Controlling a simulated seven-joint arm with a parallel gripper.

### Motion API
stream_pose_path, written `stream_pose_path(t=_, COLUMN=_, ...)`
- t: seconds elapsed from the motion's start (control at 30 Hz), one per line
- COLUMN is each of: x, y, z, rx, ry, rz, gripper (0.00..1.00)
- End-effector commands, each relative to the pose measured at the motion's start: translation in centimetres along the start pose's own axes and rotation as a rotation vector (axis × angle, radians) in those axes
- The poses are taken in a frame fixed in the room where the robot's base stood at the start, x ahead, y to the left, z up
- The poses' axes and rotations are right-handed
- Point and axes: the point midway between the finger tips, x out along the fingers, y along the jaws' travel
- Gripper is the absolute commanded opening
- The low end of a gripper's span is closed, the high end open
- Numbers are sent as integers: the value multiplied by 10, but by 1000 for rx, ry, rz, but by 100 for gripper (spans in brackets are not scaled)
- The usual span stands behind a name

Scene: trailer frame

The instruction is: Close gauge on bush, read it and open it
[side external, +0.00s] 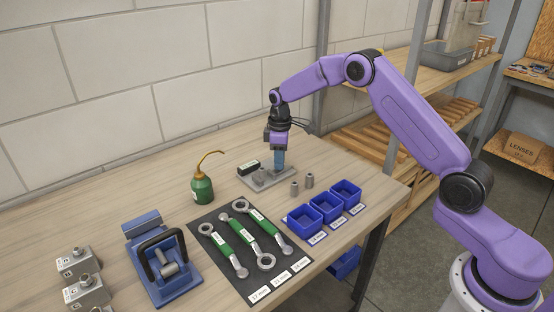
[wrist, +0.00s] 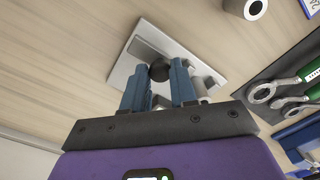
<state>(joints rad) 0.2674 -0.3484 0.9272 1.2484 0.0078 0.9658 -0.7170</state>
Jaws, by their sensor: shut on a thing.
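The gauge (side external: 285,182) is a flat grey plate with low metal parts and a black block with a white label at its back left. It also shows in the wrist view (wrist: 127,62). My gripper (side external: 279,168) reaches down onto it, fingers pointing down. In the wrist view my gripper (wrist: 158,68) has its blue fingers either side of a dark round knob (wrist: 159,71) on the gauge, closed on it. Whether a bush sits in the gauge is unclear.
Blue bins (side external: 304,221) with labels stand to the right. Green-handled wrenches (side external: 240,238) lie on a dark mat in front. A green oil can (side external: 202,188) stands left of the gauge. A blue fixture (side external: 160,258) and metal blocks (side external: 80,263) are at the front left.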

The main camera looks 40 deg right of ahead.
Motion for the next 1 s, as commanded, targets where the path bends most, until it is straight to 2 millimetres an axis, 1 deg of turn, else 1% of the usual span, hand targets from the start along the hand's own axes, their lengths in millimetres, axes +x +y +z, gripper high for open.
stream_pose_path(t=0.03, x=-1, y=10, z=10, rx=15, ry=-7, rz=8, gripper=0)
stream_pose_path(t=0.1, x=-1, y=11, z=11, rx=16, ry=-8, rz=8, gripper=0)
stream_pose_path(t=0.13, x=-1, y=11, z=11, rx=16, ry=-8, rz=9, gripper=36)
stream_pose_path(t=0.17, x=-1, y=11, z=11, rx=16, ry=-8, rz=9, gripper=46)
stream_pose_path(t=0.2, x=-1, y=11, z=11, rx=16, ry=-7, rz=8, gripper=52)
stream_pose_path(t=0.5, x=-1, y=8, z=7, rx=10, ry=-5, rz=6, gripper=52)
stream_pose_path(t=0.63, x=-8, y=7, z=6, rx=9, ry=-4, rz=7, gripper=52)
stream_pose_path(t=0.77, x=-27, y=7, z=5, rx=9, ry=-2, rz=8, gripper=52)
stream_pose_path(t=1.0, x=-77, y=7, z=5, rx=9, ry=-1, rz=10, gripper=52)
